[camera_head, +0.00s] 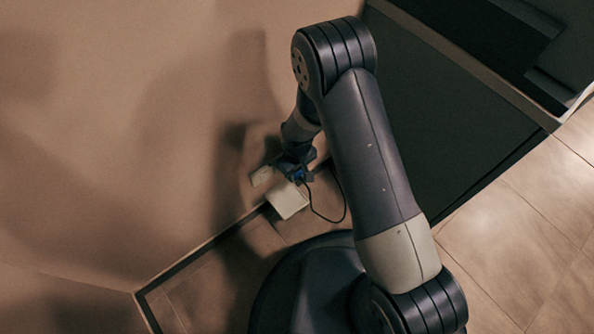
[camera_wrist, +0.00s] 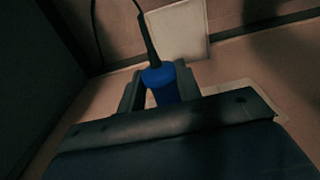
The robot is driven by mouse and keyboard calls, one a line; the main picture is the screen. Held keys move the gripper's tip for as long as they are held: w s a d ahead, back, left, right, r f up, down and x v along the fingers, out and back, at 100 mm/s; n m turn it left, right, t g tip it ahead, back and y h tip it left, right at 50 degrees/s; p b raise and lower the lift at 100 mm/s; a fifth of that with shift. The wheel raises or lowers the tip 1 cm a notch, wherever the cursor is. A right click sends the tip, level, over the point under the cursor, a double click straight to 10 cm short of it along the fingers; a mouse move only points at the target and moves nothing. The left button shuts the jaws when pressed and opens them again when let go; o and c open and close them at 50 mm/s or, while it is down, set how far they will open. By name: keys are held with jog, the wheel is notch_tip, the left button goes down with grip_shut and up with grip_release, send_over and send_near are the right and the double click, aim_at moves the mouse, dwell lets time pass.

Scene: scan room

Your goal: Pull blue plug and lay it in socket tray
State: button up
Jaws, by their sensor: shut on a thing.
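The blue plug (camera_head: 299,174) is between the jaws of my gripper (camera_head: 296,172), close to the wall. In the wrist view the blue plug (camera_wrist: 162,86) sits between both fingers, and my gripper (camera_wrist: 159,84) is shut on it. A black cable (camera_wrist: 148,42) runs from the plug. The pale socket tray (camera_head: 288,201) is just below the gripper in the head view; in the wrist view the tray (camera_wrist: 181,30) is beyond the plug. A pale wall plate (camera_head: 262,175) is left of the gripper. I cannot tell whether the plug touches the plate.
A dark cabinet (camera_head: 450,120) stands right of my arm. The black cable (camera_head: 342,205) loops between gripper and cabinet. The wall (camera_head: 120,150) on the left is bare. Tiled floor (camera_head: 530,240) is open at the lower right.

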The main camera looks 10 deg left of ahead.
jog(key=shift+c, duration=1.2)
jog(key=shift+s+d, duration=0.2)
jog(key=shift+s+d, duration=1)
jog(key=shift+d, duration=0.25)
jog(key=shift+s+d, duration=0.1)
jog(key=shift+s+d, duration=0.3)
jog(key=shift+d, duration=0.1)
